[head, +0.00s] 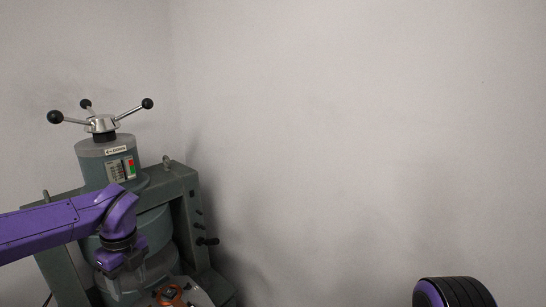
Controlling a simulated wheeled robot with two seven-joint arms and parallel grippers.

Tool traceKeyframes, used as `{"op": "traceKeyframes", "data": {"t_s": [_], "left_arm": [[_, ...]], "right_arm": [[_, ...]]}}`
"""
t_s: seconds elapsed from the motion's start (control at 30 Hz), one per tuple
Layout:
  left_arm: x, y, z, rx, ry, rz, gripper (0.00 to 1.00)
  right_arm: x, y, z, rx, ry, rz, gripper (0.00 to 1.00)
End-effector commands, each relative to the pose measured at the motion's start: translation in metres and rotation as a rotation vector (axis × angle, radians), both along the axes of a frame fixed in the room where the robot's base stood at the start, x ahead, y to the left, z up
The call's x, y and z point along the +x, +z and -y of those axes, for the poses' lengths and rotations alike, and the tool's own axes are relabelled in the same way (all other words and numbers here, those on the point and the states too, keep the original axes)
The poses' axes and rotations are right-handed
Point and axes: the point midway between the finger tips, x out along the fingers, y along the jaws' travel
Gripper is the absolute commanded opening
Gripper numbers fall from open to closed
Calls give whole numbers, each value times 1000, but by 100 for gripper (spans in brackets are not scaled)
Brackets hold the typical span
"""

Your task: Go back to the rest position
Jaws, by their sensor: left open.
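My left arm, purple, comes in from the left edge in the head view. Its gripper (122,272) points downward in front of the grey-green magnet machine (182,190); the fingers are open and hard to make out against it. I see nothing held in it. The machine has a three-armed handle (102,122) with black knobs on top, and a small panel (121,169) with a red and a green patch. My right gripper does not show; a black and purple rounded part at the bottom right looks like part of my right arm.
An orange and dark object (170,294) sits low at the machine's base, cut off by the bottom edge. Small black knobs (207,241) stick out of the machine's right side. Plain pale walls (350,130) stand behind. The space right of the machine looks clear.

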Motion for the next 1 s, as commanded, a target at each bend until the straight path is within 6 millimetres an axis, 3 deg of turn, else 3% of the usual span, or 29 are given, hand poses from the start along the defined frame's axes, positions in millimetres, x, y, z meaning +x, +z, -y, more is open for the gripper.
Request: {"op": "traceKeyframes", "data": {"t_s": [0.27, 0.37, 0.53, 0.67, 0.8, 0.93, 0.97, 1.0], "left_arm": [[-8, -60, -8, 184, -233, -61, 52], [-13, -93, -11, 285, -390, -106, 52], [-30, -167, -16, 495, -810, -240, 52], [-62, -250, -16, 666, -1372, -438, 52], [-127, -342, -4, 733, -2175, -696, 52], [-204, -400, 9, 639, -2855, -849, 52], [-221, -408, 11, -593, 2939, 852, 52], [-241, -417, 14, -499, 2825, 791, 52]], "right_arm": [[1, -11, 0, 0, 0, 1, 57], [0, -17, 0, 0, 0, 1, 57], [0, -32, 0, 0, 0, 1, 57], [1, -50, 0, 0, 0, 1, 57], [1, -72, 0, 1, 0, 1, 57], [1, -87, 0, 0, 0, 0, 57], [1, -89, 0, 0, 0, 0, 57], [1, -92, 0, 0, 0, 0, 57]]}}
